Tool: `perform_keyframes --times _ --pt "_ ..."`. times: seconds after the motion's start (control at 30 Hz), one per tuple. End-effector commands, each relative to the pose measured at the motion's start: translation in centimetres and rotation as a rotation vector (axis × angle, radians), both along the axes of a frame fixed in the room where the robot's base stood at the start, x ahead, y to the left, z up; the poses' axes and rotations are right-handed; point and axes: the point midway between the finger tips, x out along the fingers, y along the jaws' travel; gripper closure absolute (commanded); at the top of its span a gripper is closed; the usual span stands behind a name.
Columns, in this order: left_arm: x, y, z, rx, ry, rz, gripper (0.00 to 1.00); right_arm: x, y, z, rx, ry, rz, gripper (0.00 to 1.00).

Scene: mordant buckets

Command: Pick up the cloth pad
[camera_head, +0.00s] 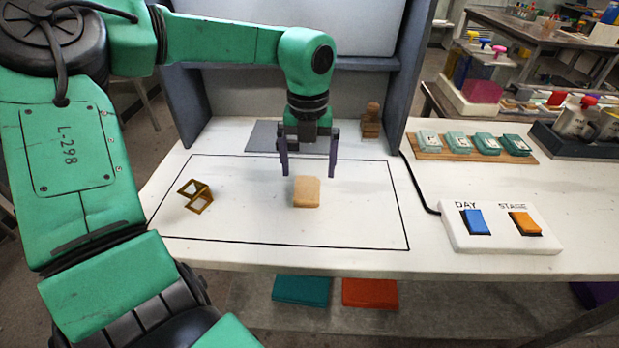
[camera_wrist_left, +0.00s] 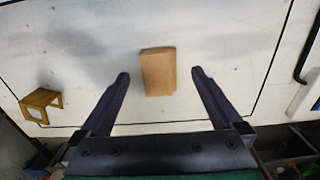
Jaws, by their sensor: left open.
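The cloth pad (camera_head: 307,192) is a small tan block lying on the white table inside a black outlined rectangle. It also shows in the left wrist view (camera_wrist_left: 158,72), beyond and between my fingertips. My left gripper (camera_head: 308,176) is open and empty, pointing down above and slightly behind the pad in the head view. In the left wrist view its two dark fingers (camera_wrist_left: 160,75) are spread wider than the pad, and neither touches it. My right gripper does not show in either view.
A brass-coloured frame (camera_head: 196,196) stands left of the pad. A white switch box (camera_head: 500,245) with blue and orange switches sits to the right. A wooden board (camera_head: 430,152) with several teal-green blocks lies behind it.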

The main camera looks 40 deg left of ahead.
Motion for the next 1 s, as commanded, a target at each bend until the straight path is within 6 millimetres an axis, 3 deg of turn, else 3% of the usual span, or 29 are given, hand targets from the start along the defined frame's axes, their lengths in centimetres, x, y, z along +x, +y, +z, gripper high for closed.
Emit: perform_keyframes --times 0.1,0.2,0.4,0.47,0.63,1.0 --pt "0.0 -0.1 -2.3 -0.001 0.007 0.000 0.00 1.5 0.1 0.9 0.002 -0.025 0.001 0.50" --pt "0.0 -0.1 -3.6 0.000 0.002 0.000 0.00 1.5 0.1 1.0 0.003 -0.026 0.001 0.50" --pt "0.1 0.0 -3.8 -0.001 -0.001 0.001 0.00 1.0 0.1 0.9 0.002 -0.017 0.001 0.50" --pt "0.1 0.0 -3.8 -0.001 -0.001 0.001 0.19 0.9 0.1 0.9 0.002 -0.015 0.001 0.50" --pt "0.1 0.0 -3.8 0.000 0.000 0.001 0.84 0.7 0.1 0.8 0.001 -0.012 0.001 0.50" --pt "0.1 0.0 -3.1 0.001 -0.002 0.001 0.87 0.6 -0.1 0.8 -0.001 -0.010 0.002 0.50"
